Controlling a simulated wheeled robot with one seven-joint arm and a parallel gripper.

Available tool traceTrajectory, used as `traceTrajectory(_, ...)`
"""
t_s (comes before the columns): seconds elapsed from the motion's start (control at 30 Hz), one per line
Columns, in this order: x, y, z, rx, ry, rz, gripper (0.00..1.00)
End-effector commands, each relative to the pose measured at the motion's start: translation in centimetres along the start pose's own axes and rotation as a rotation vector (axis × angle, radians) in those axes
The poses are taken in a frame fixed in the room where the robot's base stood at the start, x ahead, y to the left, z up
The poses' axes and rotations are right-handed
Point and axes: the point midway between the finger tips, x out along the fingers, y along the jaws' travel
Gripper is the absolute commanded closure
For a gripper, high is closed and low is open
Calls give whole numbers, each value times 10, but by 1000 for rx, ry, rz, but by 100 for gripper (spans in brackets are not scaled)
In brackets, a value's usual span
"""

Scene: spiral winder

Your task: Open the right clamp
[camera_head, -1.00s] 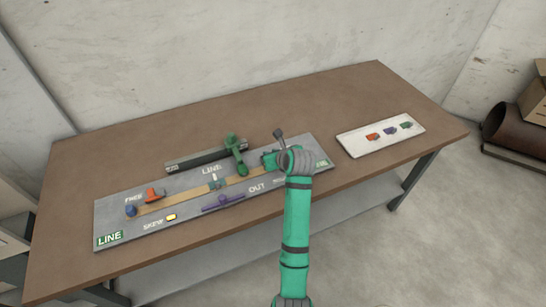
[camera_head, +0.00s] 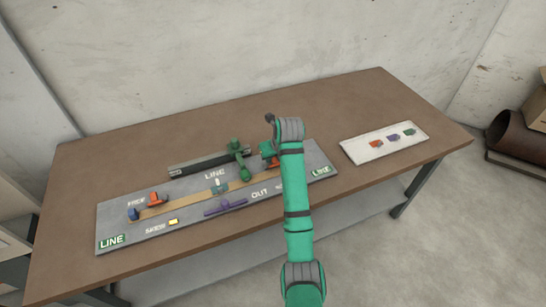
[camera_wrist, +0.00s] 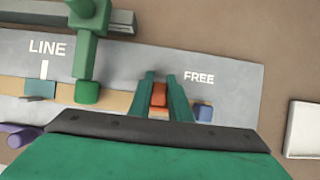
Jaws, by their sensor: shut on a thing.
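The right clamp has an orange lever (camera_wrist: 159,94) and a blue block (camera_wrist: 203,113) beside it, below the word FREE in the wrist view. My gripper (camera_wrist: 160,78) is shut on the orange lever, with one green finger on each side of it. In the head view my gripper (camera_head: 268,154) is at the right part of the grey board (camera_head: 115,222), and a bit of orange shows just under it. My arm hides most of the right clamp there. The left clamp, with an orange lever (camera_head: 158,197) and a blue block (camera_head: 134,214), sits at the board's left end.
A green arm (camera_head: 240,160) on a dark rail (camera_head: 195,165) stands close left of my gripper. A tan strip (camera_head: 190,201) runs along the board. A purple lever (camera_head: 226,207) lies in front. A white tray (camera_head: 358,152) with small coloured pieces is at the right.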

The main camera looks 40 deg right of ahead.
Motion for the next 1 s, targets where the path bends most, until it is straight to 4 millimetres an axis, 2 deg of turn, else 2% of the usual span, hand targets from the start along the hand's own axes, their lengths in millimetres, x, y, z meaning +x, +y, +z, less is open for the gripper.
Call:
traceTrajectory(0.17, 0, -1, 1, 1, -3, -2, 100)
traceTrajectory(0.2, 0, -1, 1, 1, -3, -2, 78)
traceTrajectory(0.27, 0, -1, 1, 1, -3, -2, 64)
traceTrajectory(0.67, -6, -1, 1, 0, -3, -1, 64)
traceTrajectory(0.77, -18, -2, 1, 1, -5, -3, 64)
traceTrajectory(1.0, -64, -2, 2, 0, -6, -4, 64)
